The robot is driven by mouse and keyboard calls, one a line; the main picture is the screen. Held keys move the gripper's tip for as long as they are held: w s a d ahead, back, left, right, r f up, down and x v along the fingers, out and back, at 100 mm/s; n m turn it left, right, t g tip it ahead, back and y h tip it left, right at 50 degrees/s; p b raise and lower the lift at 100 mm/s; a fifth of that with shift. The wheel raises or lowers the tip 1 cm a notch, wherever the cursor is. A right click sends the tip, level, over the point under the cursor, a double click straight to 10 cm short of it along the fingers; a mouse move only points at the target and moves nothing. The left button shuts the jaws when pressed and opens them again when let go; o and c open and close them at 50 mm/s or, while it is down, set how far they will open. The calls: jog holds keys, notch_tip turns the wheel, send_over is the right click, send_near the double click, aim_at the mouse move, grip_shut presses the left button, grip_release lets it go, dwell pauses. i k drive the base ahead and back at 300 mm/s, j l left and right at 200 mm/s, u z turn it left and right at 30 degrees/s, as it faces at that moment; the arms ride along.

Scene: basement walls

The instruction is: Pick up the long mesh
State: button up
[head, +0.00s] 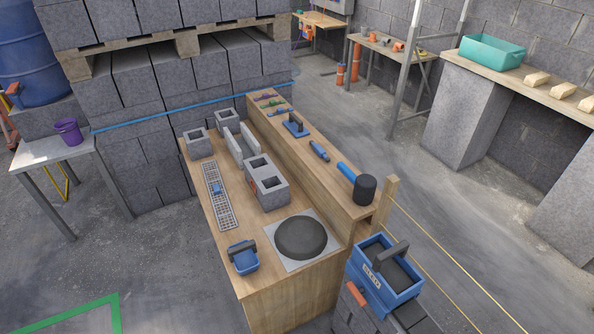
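The long mesh (224,212) is a narrow grey grid strip. It lies flat along the left side of the wooden workbench (262,283) in the head view. A small blue object (217,187) sits on or over its middle and hides a little of it. My gripper is not in view.
Hollow grey blocks (270,193) stand right of the mesh. A raised shelf holds a mallet (364,189). A blue tote (384,274) stands front right. Floor left is open.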

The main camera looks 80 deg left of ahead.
aim_at(217, 191)
jog(key=u, duration=3.25)
jog(key=i+j+u, duration=0.1)
jog(key=j, duration=0.2)
jog(key=i+j+u, duration=0.1)
jog(key=j, duration=0.15)
jog(key=i+j+u, duration=0.45)
jog(key=i+j, duration=0.15)
jog(key=i+j+u, duration=0.4)
jog(key=i+j, duration=0.15)
jog(key=i+z, duration=0.3)
jog(key=i, duration=0.15)
jog(key=i+j+z, duration=0.1)
jog(key=i+z, duration=0.2)
jog(key=i, duration=0.2)
jog(key=i+j+z, duration=0.3)
jog(key=i, duration=0.15)
jog(key=i+l+z, duration=0.15)
jog(key=i+z, duration=0.15)
jog(key=z, duration=0.2)
jog(key=i+z, duration=0.7)
jog(key=z, duration=0.25)
jog(key=i+l+z, duration=0.1)
jog(key=i+z, duration=0.25)
jog(key=i, duration=0.05)
